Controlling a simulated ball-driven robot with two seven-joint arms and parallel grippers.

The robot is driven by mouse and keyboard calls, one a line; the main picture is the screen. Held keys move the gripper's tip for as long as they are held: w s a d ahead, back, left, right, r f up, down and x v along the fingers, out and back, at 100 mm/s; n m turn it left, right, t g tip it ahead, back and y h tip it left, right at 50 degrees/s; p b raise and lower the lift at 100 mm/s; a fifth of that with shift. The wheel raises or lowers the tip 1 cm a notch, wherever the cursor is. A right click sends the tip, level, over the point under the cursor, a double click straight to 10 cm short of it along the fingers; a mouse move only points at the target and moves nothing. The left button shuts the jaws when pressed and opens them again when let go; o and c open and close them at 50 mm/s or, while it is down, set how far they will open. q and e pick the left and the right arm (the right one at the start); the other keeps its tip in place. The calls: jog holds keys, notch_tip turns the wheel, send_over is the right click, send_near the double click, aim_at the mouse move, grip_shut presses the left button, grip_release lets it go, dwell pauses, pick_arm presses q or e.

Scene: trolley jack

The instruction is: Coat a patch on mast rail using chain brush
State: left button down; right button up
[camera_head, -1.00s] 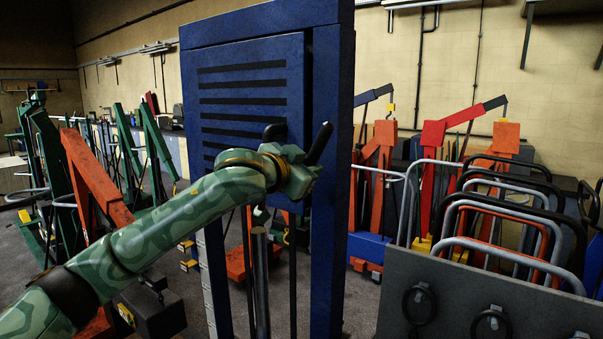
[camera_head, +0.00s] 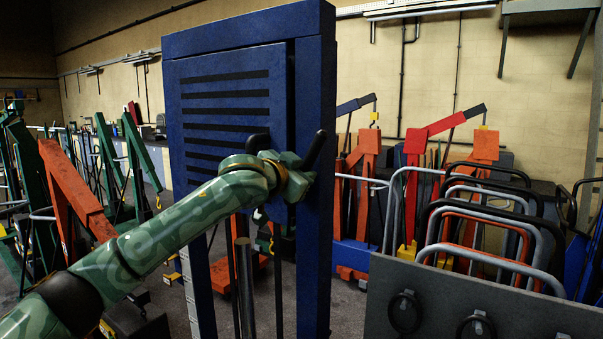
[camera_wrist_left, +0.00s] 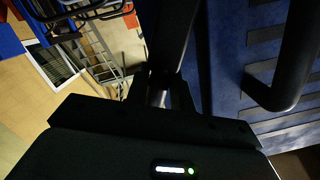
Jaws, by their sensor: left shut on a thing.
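My left gripper (camera_head: 301,172) is in front of the tall blue mast frame. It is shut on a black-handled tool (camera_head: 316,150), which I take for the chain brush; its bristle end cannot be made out. The tool tilts up to the right across the frame's right upright, the mast rail (camera_head: 315,250); I cannot tell whether they touch. In the left wrist view the dark tool (camera_wrist_left: 167,40) runs up from between the fingers (camera_wrist_left: 160,95). No coated patch can be made out. My right gripper is not in view.
A slotted blue panel (camera_head: 230,85) fills the frame, with a black handle (camera_head: 258,142) close to my gripper. A grey board with black rings (camera_head: 460,300) stands front right, before several hoop handles (camera_head: 490,225). Orange and red cranes (camera_head: 415,160) stand behind.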

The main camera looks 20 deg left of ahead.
pick_arm(q)
jog(key=shift+r+p+x, duration=0.2)
jog(key=shift+p+x, duration=0.55)
jog(key=shift+x, duration=0.15)
jog(key=shift+r, duration=0.1)
